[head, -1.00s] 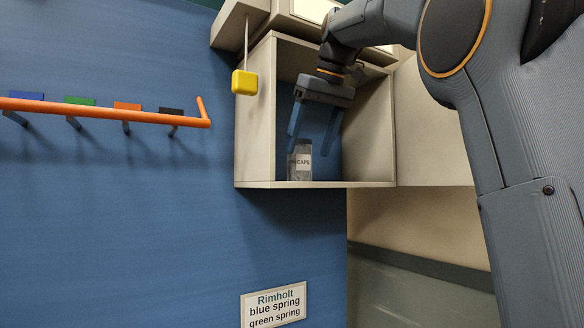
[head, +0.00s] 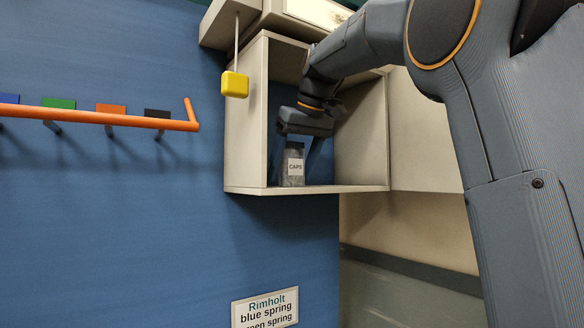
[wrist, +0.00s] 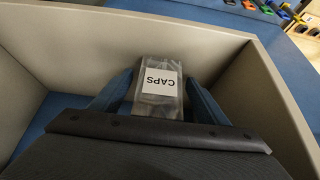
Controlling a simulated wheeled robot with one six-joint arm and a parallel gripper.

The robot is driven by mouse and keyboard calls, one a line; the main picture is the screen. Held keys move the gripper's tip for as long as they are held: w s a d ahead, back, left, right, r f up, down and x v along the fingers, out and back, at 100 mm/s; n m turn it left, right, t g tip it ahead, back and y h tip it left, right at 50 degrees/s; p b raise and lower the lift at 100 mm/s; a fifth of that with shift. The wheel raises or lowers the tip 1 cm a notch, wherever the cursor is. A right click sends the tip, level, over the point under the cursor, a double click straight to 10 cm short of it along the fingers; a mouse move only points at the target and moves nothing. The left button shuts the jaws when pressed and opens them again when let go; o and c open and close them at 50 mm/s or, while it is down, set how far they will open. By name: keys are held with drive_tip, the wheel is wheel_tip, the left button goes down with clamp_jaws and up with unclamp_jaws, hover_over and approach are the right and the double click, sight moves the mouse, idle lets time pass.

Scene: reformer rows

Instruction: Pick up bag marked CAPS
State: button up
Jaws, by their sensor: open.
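The bag marked CAPS (head: 293,166) is a small clear-grey packet with a white label. It stands upright on the floor of an open beige box (head: 246,125) on the blue wall. My gripper (head: 300,160) is inside the box, pointing down over the bag. In the wrist view the bag (wrist: 158,82) shows between the two blue fingers of my gripper (wrist: 160,88), one on each side. The fingers are apart; I cannot tell whether either touches the bag. The bag's lower part is hidden in the wrist view by my gripper body.
The box's side walls and front edge (head: 300,189) stand close around my gripper. A yellow block (head: 235,84) hangs on a rod at the box's left. An orange rail (head: 90,115) with coloured tabs runs along the wall. A Rimholt sign (head: 265,308) is below.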

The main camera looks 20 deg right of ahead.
drive_tip(key=c, duration=1.2)
